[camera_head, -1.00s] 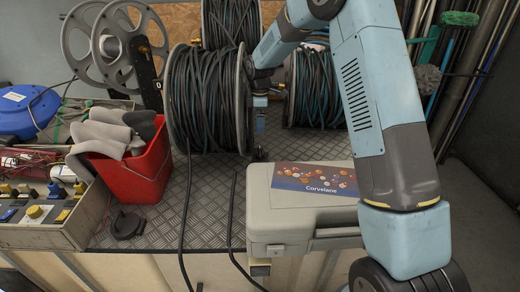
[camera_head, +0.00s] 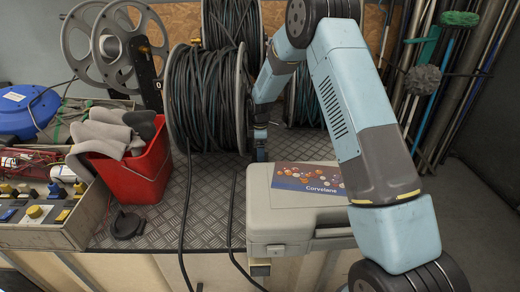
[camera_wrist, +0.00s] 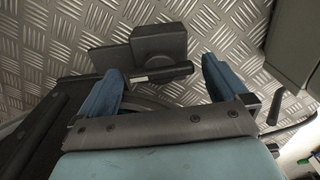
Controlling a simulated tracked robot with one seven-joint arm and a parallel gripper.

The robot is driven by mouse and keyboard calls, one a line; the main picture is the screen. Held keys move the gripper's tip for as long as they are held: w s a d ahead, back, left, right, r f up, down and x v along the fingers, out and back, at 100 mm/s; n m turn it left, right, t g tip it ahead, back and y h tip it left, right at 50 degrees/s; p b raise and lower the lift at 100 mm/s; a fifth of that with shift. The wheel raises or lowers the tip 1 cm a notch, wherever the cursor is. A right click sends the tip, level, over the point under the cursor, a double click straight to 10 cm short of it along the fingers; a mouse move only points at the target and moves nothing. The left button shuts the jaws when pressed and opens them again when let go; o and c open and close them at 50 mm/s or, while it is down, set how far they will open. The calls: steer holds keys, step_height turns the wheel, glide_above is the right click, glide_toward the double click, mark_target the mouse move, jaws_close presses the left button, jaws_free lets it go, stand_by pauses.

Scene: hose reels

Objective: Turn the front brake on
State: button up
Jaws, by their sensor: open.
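The front hose reel (camera_head: 205,98) stands on the metal tread-plate deck, wound with dark hose. My gripper (camera_head: 260,150) is low at the right flange of this reel, close to the deck. In the wrist view its two blue fingers (camera_wrist: 160,82) are spread apart with nothing held between them. A dark block (camera_wrist: 158,42) with a flat plate beside it and a short bar (camera_wrist: 162,73) below it lies just beyond and between the fingertips. It may be the front brake; its setting cannot be told. In the head view my gripper hides this spot.
A grey case (camera_head: 300,215) with a leaflet stands right of the gripper, close by. A red bucket (camera_head: 135,178) with cloths is at left. More reels (camera_head: 230,22) stand behind. A loose hose (camera_head: 186,215) hangs over the deck's front edge.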

steer(key=shift+f, duration=0.15)
steer(key=shift+c, duration=0.2)
steer(key=c, duration=0.9)
steer(key=shift+c, duration=0.2)
steer(key=m, duration=0.4)
steer(key=shift+m, duration=0.3)
steer(key=m, duration=0.4)
steer(key=shift+w+m, duration=0.1)
steer(key=shift+m, duration=0.2)
steer(key=m, duration=0.4)
steer(key=shift+m, duration=2.4)
